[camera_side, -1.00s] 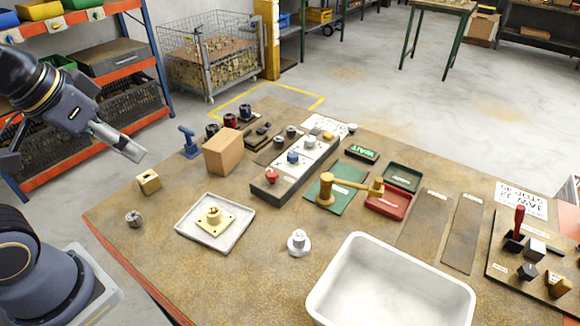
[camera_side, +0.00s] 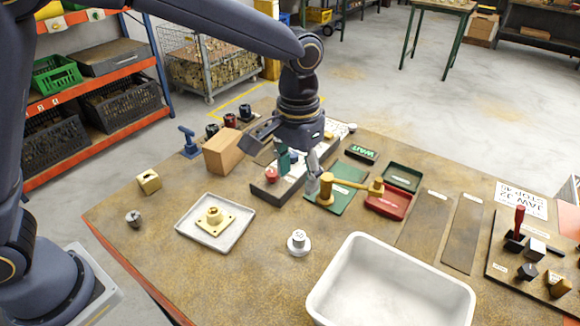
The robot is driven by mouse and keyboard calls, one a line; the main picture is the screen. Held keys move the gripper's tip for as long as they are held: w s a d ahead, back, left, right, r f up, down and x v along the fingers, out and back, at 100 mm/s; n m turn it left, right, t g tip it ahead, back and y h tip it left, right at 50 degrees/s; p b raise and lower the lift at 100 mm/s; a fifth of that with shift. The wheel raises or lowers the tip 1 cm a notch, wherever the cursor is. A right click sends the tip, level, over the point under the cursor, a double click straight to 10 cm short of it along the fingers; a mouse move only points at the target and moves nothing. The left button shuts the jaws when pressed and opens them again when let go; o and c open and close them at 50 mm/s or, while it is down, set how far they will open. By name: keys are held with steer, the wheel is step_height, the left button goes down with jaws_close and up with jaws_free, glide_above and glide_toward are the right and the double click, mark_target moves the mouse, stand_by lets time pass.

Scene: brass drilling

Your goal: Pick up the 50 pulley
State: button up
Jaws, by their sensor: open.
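My gripper (camera_side: 299,172) is open and empty. It points down above the long dark block with coloured knobs, partly hiding it. A small white stepped round piece (camera_side: 299,243) stands on the table below and in front of the gripper, clear of it; it looks pulley-like. A grey notched round piece (camera_side: 133,218) stands at the left of the table. A brass flanged piece (camera_side: 214,220) sits in a pale tray (camera_side: 191,237). I cannot read a 50 on any of these, so I cannot tell which is the 50 pulley.
A brass mallet (camera_side: 326,187) lies on a green mat (camera_side: 346,198), close to the right of my gripper. A large white bin (camera_side: 390,290) stands at the front. A cardboard-coloured box (camera_side: 222,153) and a brass block (camera_side: 149,182) are to the left. The table's front left is open.

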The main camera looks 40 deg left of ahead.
glide_above(300, 235)
steer(key=f, duration=1.1)
steer(key=shift+a+f, duration=0.4)
steer(key=shift+d+f, duration=0.2)
steer(key=shift+f, duration=1.15)
steer(key=shift+d+f, duration=0.15)
steer(key=shift+f, duration=1.2)
jaws_close()
